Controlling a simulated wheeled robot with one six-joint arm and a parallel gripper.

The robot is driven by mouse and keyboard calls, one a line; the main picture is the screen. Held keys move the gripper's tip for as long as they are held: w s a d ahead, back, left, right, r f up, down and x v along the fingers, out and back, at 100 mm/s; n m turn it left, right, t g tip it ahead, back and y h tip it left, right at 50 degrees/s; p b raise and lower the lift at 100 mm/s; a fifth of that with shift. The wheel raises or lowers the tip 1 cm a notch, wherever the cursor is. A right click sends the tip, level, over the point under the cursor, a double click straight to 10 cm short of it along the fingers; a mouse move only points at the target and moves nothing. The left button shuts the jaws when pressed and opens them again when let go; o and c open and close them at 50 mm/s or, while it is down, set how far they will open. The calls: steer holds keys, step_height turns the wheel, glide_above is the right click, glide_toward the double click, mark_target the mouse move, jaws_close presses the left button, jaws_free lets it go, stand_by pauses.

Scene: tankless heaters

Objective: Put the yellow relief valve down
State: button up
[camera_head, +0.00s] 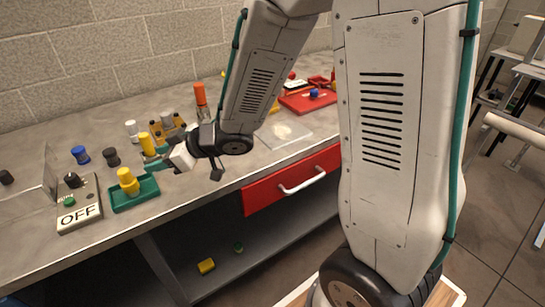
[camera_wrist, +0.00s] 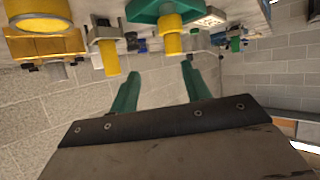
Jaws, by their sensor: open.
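The yellow relief valve (camera_head: 128,181) stands upright in a small green tray (camera_head: 136,200) near the front of the bench. In the wrist view, which looks upside down, a yellow valve (camera_wrist: 172,36) shows with the green tray (camera_wrist: 143,11) at the top. My gripper (camera_head: 156,158) is just right of and behind the tray, apart from the valve. Its teal fingers (camera_wrist: 160,88) are spread with nothing between them. Part of the gripper is hidden behind its own wrist in the head view.
Left of the tray is a switch box marked OFF (camera_head: 79,215) with a clear upright panel. Another yellow cylinder (camera_head: 147,144) stands close behind my gripper. Blue (camera_head: 80,154) and black (camera_head: 111,157) caps stand behind the tray. A red tray (camera_head: 307,99) lies farther right.

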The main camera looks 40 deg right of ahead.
steer(key=s+d+r+m+h, duration=0.4)
steer(key=d+h, duration=0.2)
steer(key=d, duration=0.3)
steer(key=s+d+r+m+h, duration=0.3)
steer(key=s+d+r+h, duration=0.15)
steer(key=d, duration=0.45)
steer(key=s+a+r+m+g, duration=0.1)
steer(key=s+g, duration=0.2)
steer(key=s, duration=0.7)
steer(key=s+m+g, duration=0.2)
steer(key=s+g, duration=0.2)
steer(key=s, duration=0.6)
steer(key=shift+s+a+r+g+y, duration=0.3)
steer(key=shift+s+a+r+y, duration=0.05)
steer(key=shift+a+y, duration=0.1)
